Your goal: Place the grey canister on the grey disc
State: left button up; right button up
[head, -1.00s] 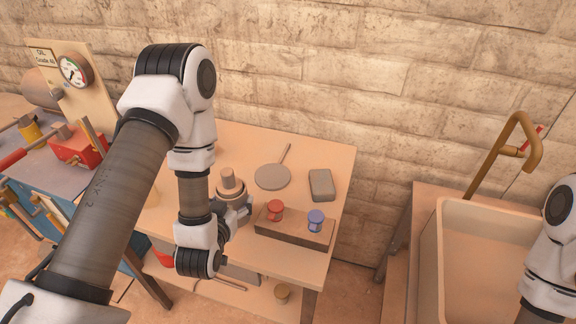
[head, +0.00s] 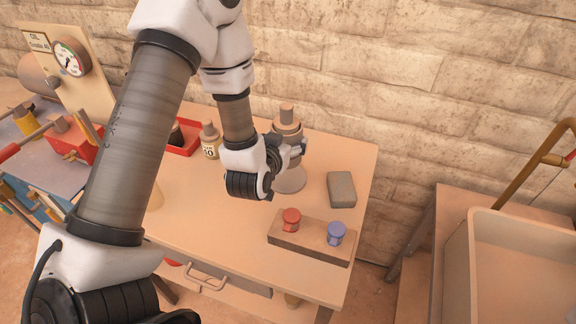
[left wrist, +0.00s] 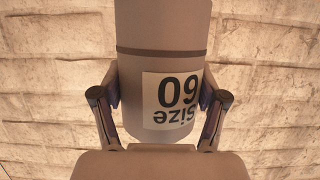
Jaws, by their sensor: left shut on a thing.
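A grey canister (head: 287,120) with a knob on top is upright in my left gripper (head: 291,148). In the left wrist view, the canister (left wrist: 163,50) fills the middle, with a fingertip on each side and an upside-down "Size 60" label. The grey disc (head: 291,182) lies flat on the table, directly below the canister in the head view. My gripper hides part of the disc and the canister's lower part, so I cannot tell whether they touch. My right gripper is out of view.
A grey block (head: 341,188) lies right of the disc. A wooden block (head: 308,243) in front carries a red knob (head: 291,218) and a blue knob (head: 336,232). Another labelled canister (head: 210,142) and a red tray (head: 183,140) stand at the left. A stone wall is behind.

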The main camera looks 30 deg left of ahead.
pick_arm(q)
notch_tip(320, 180, down, 6)
jog(key=shift+w+f+p, duration=0.1)
jog(key=shift+w+p, duration=0.05)
jog(key=shift+p, duration=0.15)
jog(key=shift+f, duration=0.35)
jog(key=o, duration=1)
jog(key=shift+f, duration=0.2)
jog(key=o, duration=0.5)
jog(key=shift+c, duration=0.2)
jog(key=shift+r, duration=0.1)
